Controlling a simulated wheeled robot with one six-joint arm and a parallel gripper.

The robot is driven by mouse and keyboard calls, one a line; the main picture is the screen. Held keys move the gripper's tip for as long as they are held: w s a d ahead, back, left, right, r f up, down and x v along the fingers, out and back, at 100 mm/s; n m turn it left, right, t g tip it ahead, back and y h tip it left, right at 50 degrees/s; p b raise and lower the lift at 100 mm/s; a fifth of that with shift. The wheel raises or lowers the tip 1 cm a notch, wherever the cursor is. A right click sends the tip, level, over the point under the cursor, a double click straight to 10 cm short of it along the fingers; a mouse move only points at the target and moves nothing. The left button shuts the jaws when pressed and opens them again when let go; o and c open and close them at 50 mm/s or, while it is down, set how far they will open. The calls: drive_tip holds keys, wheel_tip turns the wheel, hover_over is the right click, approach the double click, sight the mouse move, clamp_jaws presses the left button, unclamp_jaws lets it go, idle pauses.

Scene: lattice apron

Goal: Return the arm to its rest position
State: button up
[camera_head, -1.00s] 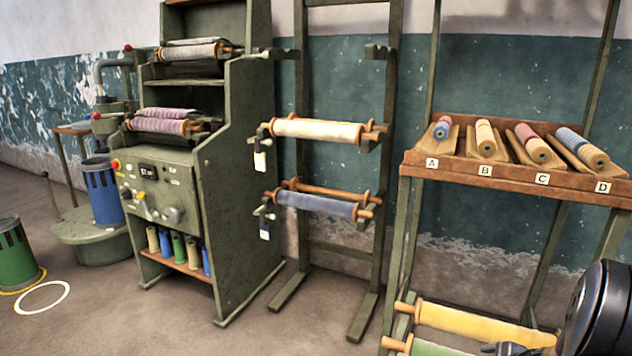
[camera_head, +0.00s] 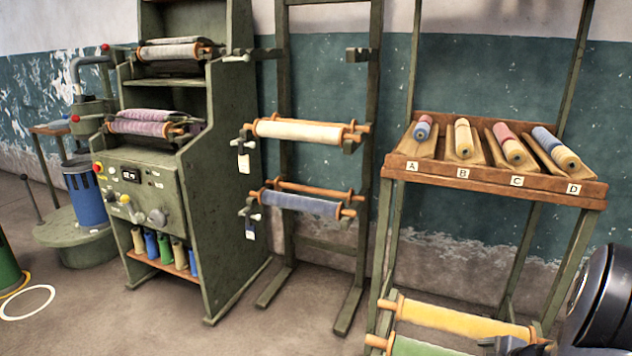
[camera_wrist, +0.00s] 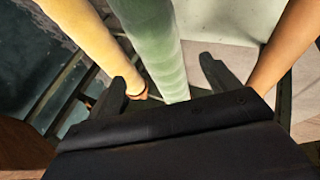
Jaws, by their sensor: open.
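My gripper (camera_wrist: 168,85) shows in the wrist view with its two dark fingers apart. A green roll (camera_wrist: 152,40) passes behind and between the fingertips in that view; I cannot tell how far off it is. In the head view, part of my dark arm (camera_head: 598,300) fills the lower right corner. The gripper end there is low, beside the yellow roll (camera_head: 462,320) and the green roll (camera_head: 420,347), and is mostly cut off. The yellow roll also shows at the upper left of the wrist view (camera_wrist: 85,28).
A slanted rack (camera_head: 490,183) holds several small rolls in slots A to D above the low rolls. A tall green frame (camera_head: 362,215) carries a cream roll (camera_head: 300,131) and a blue roll (camera_head: 300,204). A green machine (camera_head: 222,190) stands left of it. Floor is clear in front.

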drive_tip(key=b+x, duration=0.4)
drive_tip(key=x, duration=0.4)
drive_tip(key=shift+w+f, duration=0.1)
drive_tip(key=shift+f, duration=0.35)
drive_tip(key=shift+d+r+b, duration=0.15)
drive_tip(key=shift+r+b, duration=0.15)
drive_tip(key=shift+b, duration=0.15)
drive_tip(key=shift+r+p, duration=0.6)
drive_tip(key=shift+r, duration=0.85)
